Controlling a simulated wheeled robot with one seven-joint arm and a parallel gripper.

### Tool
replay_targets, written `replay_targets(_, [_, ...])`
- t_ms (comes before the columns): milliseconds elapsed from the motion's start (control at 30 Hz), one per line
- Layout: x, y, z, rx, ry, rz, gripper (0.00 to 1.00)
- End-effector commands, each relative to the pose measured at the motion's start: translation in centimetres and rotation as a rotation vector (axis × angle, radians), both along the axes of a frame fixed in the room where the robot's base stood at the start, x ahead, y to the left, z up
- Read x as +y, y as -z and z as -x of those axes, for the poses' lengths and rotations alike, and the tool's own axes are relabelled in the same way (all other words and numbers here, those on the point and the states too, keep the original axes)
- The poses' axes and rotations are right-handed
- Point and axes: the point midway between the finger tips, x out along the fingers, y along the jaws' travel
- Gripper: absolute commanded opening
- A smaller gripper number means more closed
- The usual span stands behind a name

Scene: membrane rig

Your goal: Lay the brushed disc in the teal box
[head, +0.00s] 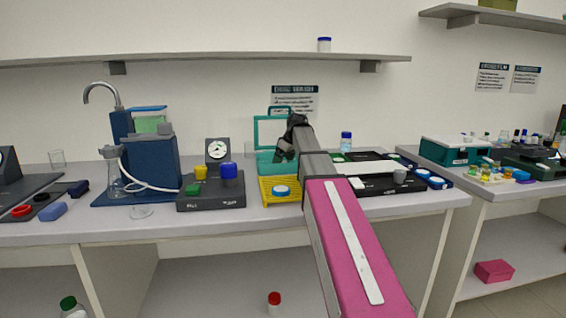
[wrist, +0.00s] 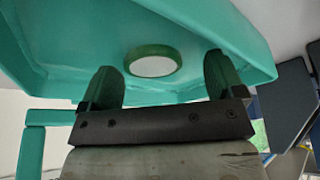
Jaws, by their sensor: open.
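The teal box (head: 266,157) stands on the bench with its lid raised at the back; its inside fills much of the wrist view (wrist: 75,35). A round disc with a green rim and a pale, plain face (wrist: 152,62) lies on the box floor, apart from the walls. I take it for the brushed disc, though its finish is too coarse to tell. My gripper (head: 285,153) is over the box. In the wrist view my gripper (wrist: 159,68) is open, a finger to each side of the disc with gaps between. The disc is hidden in the head view.
A yellow rack (head: 281,203) with a blue-rimmed white disc (head: 281,190) stands directly in front of the box. A dark instrument (head: 211,192) with yellow, green and blue pieces is to the left. A black-and-white unit (head: 375,185) and a blue-capped bottle (head: 346,143) are to the right.

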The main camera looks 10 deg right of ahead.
Motion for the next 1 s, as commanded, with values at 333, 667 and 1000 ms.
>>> replay_targets(333, [-2.1, -6.9, 1.4, -0.01, 0.004, -0.003, 0.88])
replay_targets(667, [-3.0, -10.0, 2.2, -0.01, 0.004, -0.003, 0.88])
replay_targets(1000, [-3.1, -10.2, 2.2, -0.01, 0.004, -0.003, 0.88])
